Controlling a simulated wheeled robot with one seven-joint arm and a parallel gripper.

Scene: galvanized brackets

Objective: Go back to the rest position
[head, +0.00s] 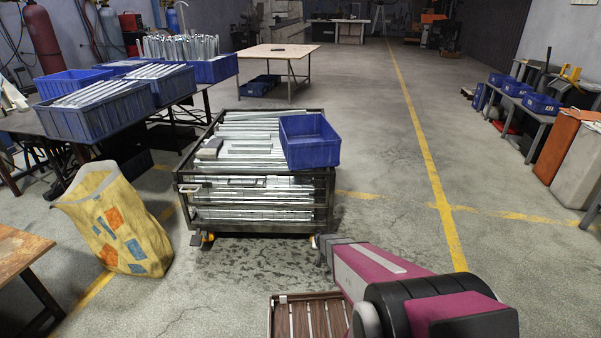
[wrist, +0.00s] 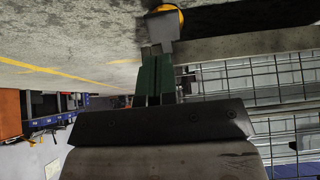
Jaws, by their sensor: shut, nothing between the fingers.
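My gripper (wrist: 155,72) shows in the wrist view with its two green fingers together and nothing between them. In the head view my magenta arm reaches in from the lower right, and the dark gripper end (head: 323,249) is just in front of the front right corner of the metal cage cart (head: 255,225). I cannot tell whether it touches the cart. In the wrist view the cart's mesh side (wrist: 285,75) fills the right, and a yellow caster (wrist: 166,14) is just beyond the fingertips.
The cart holds galvanized brackets (head: 250,129) and a blue bin (head: 309,142). A yellow bag (head: 115,222) stands left of the cart. A slatted wooden surface (head: 308,318) lies below my arm. Blue bins of metal parts (head: 98,108) sit on the left table. The floor to the right is open.

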